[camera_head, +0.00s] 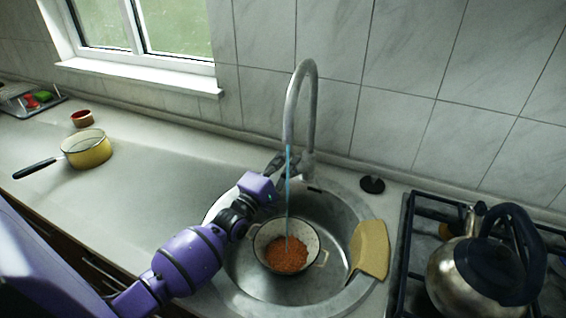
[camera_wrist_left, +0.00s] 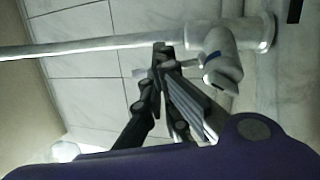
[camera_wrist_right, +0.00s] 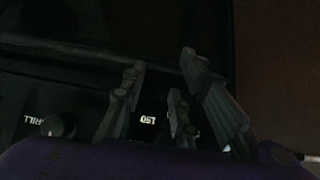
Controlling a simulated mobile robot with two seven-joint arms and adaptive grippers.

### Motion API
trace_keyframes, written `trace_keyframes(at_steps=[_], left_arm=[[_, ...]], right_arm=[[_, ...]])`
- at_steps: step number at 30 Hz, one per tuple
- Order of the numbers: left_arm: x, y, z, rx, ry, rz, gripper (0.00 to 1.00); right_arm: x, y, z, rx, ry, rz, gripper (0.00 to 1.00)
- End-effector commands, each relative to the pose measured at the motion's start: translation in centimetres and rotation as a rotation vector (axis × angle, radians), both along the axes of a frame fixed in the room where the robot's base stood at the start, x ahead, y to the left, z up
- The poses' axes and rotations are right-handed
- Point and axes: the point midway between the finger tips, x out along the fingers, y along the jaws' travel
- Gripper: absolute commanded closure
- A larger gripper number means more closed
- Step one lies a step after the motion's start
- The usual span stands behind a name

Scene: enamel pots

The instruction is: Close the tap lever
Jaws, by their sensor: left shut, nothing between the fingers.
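The grey tap (camera_head: 304,100) stands behind the sink, its arched spout over the basin. A blue water stream (camera_head: 288,180) falls from it into a white pot (camera_head: 259,239) with orange-brown contents. My left gripper (camera_head: 292,162) is shut and empty beside the tap's lower body. In the left wrist view, its fingertips (camera_wrist_left: 162,54) overlap the spout pipe close to the tap body (camera_wrist_left: 209,37). A short angled part with a blue mark (camera_wrist_left: 222,68), seemingly the lever side, is right of the fingers; contact is unclear. My right gripper (camera_wrist_right: 160,62) is open and empty, seen only in its wrist view.
A tan board (camera_head: 370,249) lies on the sink's right rim. A kettle (camera_head: 460,265) stands on the hob at right. A yellow saucepan (camera_head: 88,153) and small red-brown bowl (camera_head: 82,118) stand left. My right gripper faces a dark appliance front with lettering (camera_wrist_right: 148,121).

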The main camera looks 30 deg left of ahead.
Motion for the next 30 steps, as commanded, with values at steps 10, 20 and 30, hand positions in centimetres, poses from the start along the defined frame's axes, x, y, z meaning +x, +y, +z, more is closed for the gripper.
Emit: trace_keyframes(at_steps=[10, 20, 30], left_arm=[[1.6, -1.0, 1.2, -0.001, -0.002, -0.001, 1.00], [1.7, -1.0, 1.2, 0.000, -0.001, 0.000, 1.00], [1.4, -1.6, 1.2, -0.002, -0.001, -0.002, 1.00]], right_arm=[[0.0, 0.0, -0.1, 0.000, 0.000, 0.000, 0.72], [0.0, 0.0, -0.1, -0.001, -0.001, -0.001, 0.72], [0.3, 0.0, 0.3, 0.000, -0.007, -0.001, 0.72]])
